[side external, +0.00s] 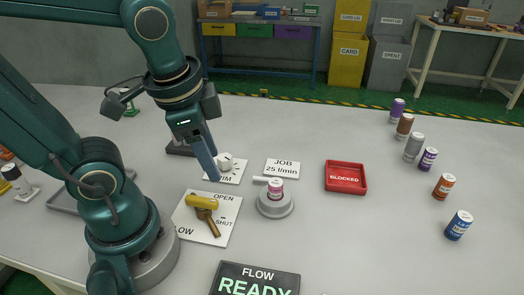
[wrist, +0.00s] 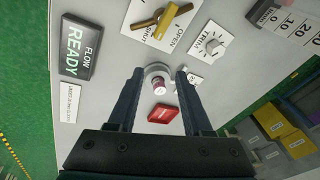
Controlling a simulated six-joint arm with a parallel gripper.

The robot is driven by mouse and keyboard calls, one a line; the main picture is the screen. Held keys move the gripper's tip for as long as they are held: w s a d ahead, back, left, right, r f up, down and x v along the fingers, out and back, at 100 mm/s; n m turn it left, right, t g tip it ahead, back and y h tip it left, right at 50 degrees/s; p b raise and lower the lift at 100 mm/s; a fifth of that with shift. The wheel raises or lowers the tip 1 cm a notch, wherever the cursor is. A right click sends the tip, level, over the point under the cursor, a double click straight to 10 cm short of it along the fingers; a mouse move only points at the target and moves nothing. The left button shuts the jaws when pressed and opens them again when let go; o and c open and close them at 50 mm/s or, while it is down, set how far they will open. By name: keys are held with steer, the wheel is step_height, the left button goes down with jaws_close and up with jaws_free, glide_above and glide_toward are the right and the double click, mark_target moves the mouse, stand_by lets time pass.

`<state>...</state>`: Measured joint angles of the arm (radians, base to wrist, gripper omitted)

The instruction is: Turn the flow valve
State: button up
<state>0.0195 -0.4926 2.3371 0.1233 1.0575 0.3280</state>
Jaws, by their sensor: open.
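The brown arm points toward the lower right, on the SHUT side. In the wrist view the valve (wrist: 152,21) is at the top, beyond my fingertips. My gripper (side external: 211,174) is open and empty. It hangs above and behind the valve, near the TRIM plate, and does not touch the valve. In the wrist view the fingers of my gripper (wrist: 160,73) stand apart on either side of a small column on a round base.
The TRIM knob (side external: 225,161) is close to my fingers. A capped column (side external: 275,187) stands on a grey round base (side external: 275,206) right of the valve. A READY display (side external: 255,280) lies in front. A red BLOCKED tray (side external: 345,178) and several columns are further right.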

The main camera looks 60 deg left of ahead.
mark_target(201, 199)
steer(key=f+m+g, duration=0.1)
steer(key=a+f+m+g+y, duration=0.1)
steer(key=f+g, duration=0.1)
steer(key=a+f+m+g, duration=0.1)
steer(key=m+g, duration=0.1)
steer(key=shift+w+f+y, duration=0.25)
steer(key=shift+f+y, duration=0.15)
steer(key=shift+f+g, duration=0.3)
steer(key=shift+f, duration=0.05)
steer(key=shift+s+f, duration=0.25)
steer(key=shift+f, duration=0.2)
steer(key=shift+x, duration=2.45)
jaws_close()
